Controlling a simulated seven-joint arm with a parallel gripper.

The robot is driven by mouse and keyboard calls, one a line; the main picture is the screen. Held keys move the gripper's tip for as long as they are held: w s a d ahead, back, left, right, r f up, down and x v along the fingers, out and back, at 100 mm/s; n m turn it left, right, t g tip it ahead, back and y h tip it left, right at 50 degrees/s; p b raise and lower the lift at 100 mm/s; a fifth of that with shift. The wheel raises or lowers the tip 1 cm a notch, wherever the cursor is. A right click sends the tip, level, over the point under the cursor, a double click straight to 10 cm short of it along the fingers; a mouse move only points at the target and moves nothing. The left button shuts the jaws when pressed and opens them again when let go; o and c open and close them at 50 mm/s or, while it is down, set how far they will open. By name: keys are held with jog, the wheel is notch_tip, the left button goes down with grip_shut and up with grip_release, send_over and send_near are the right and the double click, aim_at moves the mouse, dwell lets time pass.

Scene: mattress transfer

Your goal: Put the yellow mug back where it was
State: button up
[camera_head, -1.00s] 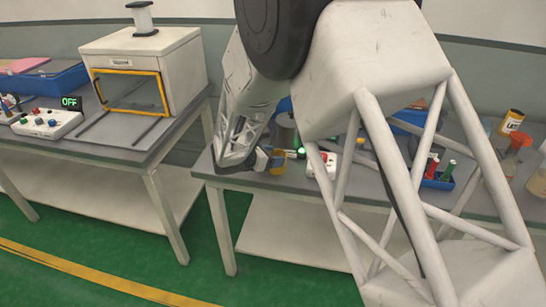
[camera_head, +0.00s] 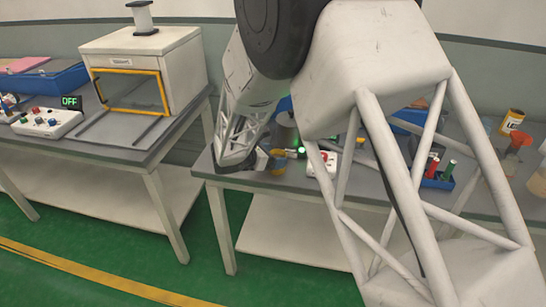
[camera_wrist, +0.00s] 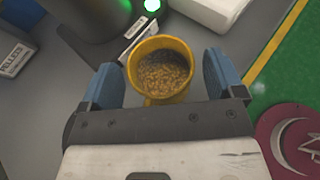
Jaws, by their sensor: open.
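The yellow mug (camera_wrist: 161,72) stands between the two blue fingers of my gripper (camera_wrist: 164,82) in the wrist view. It is filled with brown granules, and gaps show between its sides and the fingers. In the head view the mug (camera_head: 279,162) is small and partly hidden beside my gripper (camera_head: 262,161), near the front edge of the right table (camera_head: 230,178). My gripper is open around the mug. Its fingertips are hard to make out in the head view.
A dark machine with a green light (camera_wrist: 152,5) stands just beyond the mug. A labelled box (camera_wrist: 14,58) is at the left. A white box (camera_wrist: 215,8) is near the table edge. The left table holds an oven (camera_head: 145,75) and a button panel (camera_head: 47,123).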

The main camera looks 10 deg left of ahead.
jog(key=v, duration=1.2)
jog(key=shift+d+r, duration=0.1)
dwell(0.7)
jog(key=s+d+r+m+g+y, duration=0.1)
jog(key=s+d+r+m+g, duration=0.2)
jog(key=d, duration=0.6)
jog(key=s+d+r+m+g, duration=0.2)
jog(key=d+r+m, duration=0.3)
jog(key=d, duration=0.4)
jog(key=s+d+r+m+g+y, duration=0.1)
jog(key=s+d+r+m+g, duration=0.25)
jog(key=d, duration=0.55)
jog(key=s+d+r+m+y, duration=0.2)
jog(key=s+d+m, duration=0.6)
jog(key=s, duration=0.4)
jog(key=s+d+r+m+t+y, duration=0.1)
jog(key=s+d+r+m+y, duration=0.2)
jog(key=s, duration=0.9)
jog(key=d+m+y, duration=0.2)
jog(key=d+m, duration=0.2)
jog(key=d, duration=0.1)
jog(key=shift+s+d+r+m+y, duration=0.15)
jog(key=shift+d+r+m+y, duration=0.05)
jog(key=shift+r+m+y, duration=0.15)
